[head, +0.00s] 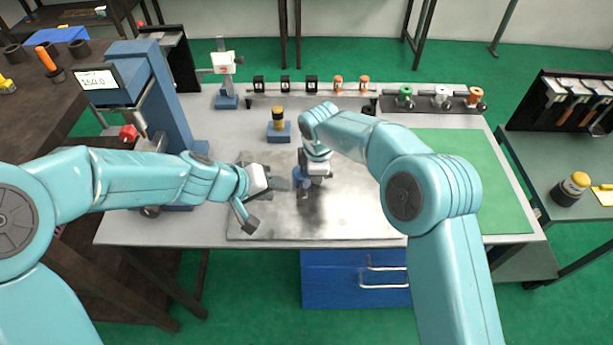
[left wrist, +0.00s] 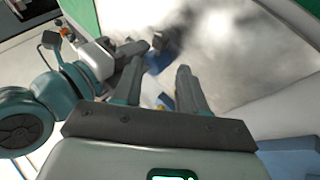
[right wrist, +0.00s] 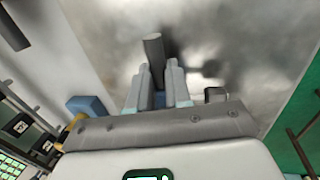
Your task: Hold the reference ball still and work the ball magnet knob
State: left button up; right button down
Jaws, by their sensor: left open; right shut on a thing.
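My right gripper (head: 303,187) points down over the grey metal plate (head: 345,225), shut on a dark grey rod-like piece (right wrist: 153,48) that stands out between its fingers in the right wrist view. A blue part (head: 299,175) shows beside these fingers in the head view. My left gripper (head: 266,204) is open and empty, low over the plate just left of the right one. Its two fingers (left wrist: 160,62) spread toward the right gripper in the left wrist view. I cannot make out the reference ball or the magnet knob for sure; the right gripper hides much there.
A blue block with a yellow-and-black top (head: 278,127) stands behind the plate. A blue column with a display (head: 97,79) stands at the left. A rail of small parts (head: 310,88) runs along the back.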

aim_at(298, 193)
pick_arm(q)
jog(key=x, duration=0.9)
jog(key=shift+f, duration=0.15)
grip_shut()
jog(key=shift+a+f+n+h, duration=0.1)
jog(key=shift+n+h, duration=0.05)
jog(key=shift+h, duration=0.4)
jog(key=shift+a+f+n+h, duration=0.15)
jog(key=shift+h, duration=0.4)
jog(key=h, duration=0.2)
jog(key=shift+a+f+n+t+h, duration=0.1)
jog(key=shift+f+n+t+h, duration=0.05)
jog(key=shift+n+t+h, duration=0.25)
grip_release()
